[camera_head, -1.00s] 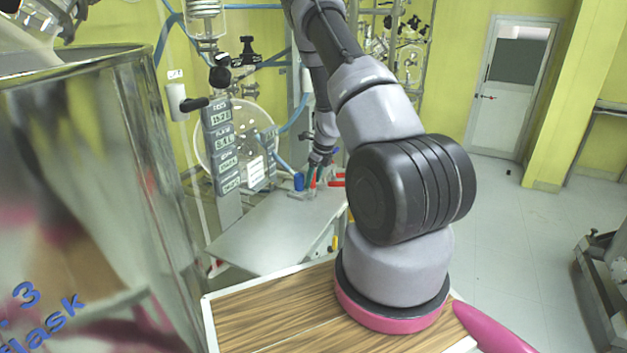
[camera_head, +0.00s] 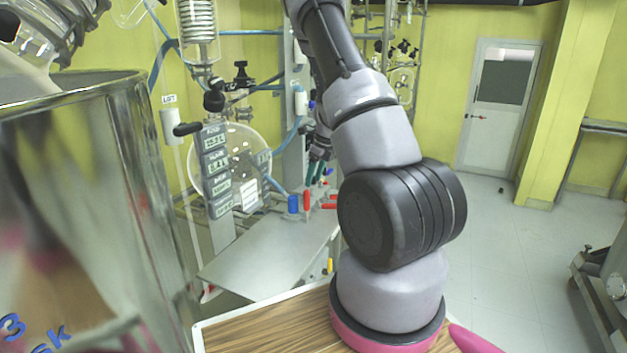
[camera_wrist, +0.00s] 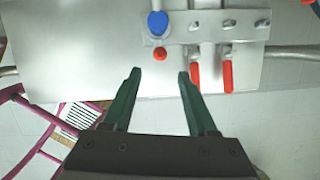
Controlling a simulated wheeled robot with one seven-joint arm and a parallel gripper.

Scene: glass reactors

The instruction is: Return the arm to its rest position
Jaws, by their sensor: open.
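My arm reaches forward from its pink-ringed base, bent down at the far end. In the head view my gripper (camera_head: 317,172) is small and partly hidden, just above and behind several valve handles on a grey metal panel. In the wrist view its two green fingers (camera_wrist: 159,75) are apart with nothing between them. Past the fingertips are a blue knob (camera_wrist: 157,23), a red knob (camera_wrist: 159,54) and two red handles (camera_wrist: 211,77) on the panel. The fingers appear clear of these.
The grey metal panel (camera_head: 262,252) slopes below the gripper. A glass reactor with a round flask (camera_head: 232,150) and a column of displays (camera_head: 217,170) stands left of it. A large shiny vessel (camera_head: 90,200) fills the left foreground. Open floor (camera_head: 500,250) lies to the right.

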